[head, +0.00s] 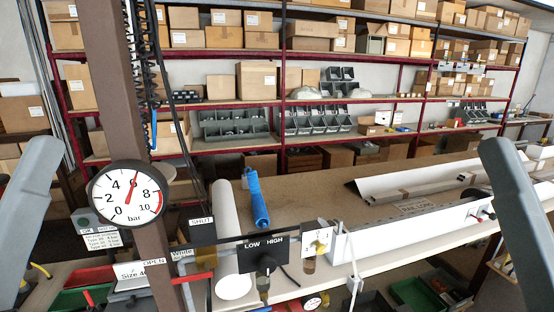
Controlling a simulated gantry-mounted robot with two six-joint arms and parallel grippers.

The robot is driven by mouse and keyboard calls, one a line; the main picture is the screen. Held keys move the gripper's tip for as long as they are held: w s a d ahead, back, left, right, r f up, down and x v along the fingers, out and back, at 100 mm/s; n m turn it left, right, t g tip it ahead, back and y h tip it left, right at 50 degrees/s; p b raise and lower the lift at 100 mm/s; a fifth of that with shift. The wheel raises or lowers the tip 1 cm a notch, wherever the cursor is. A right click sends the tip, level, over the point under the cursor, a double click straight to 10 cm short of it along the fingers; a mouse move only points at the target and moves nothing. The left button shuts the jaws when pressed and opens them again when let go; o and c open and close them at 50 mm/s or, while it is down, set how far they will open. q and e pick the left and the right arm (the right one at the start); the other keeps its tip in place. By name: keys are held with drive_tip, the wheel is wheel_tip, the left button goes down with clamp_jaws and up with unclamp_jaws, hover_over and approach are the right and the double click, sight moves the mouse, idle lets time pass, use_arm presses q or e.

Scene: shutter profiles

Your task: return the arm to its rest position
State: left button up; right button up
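A grey link of my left arm (30,215) stands at the left edge of the head view, with its rounded end at the top. A grey link of my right arm (520,215) stands at the right edge in much the same pose, leaning the other way. No fingers of either gripper show. Whether either gripper holds anything is hidden.
A brown post with a round pressure gauge (127,199) stands at front left. A black LOW/HIGH switch panel (263,256) is at front centre. The workbench (305,197) bears a blue cylindrical tool (258,199) and long white profiles (410,231). Shelves of boxes stand behind.

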wheel_tip(320, 180, up, 26)
drive_tip(key=p, duration=2.2)
drive_tip(key=shift+f+p, duration=0.15)
drive_tip(key=shift+p, duration=0.25)
drive_tip(key=shift+s, duration=0.1)
wheel_tip(320, 180, down, 52)
drive_tip(key=b, duration=5.2)
drive_tip(key=shift+f, duration=0.2)
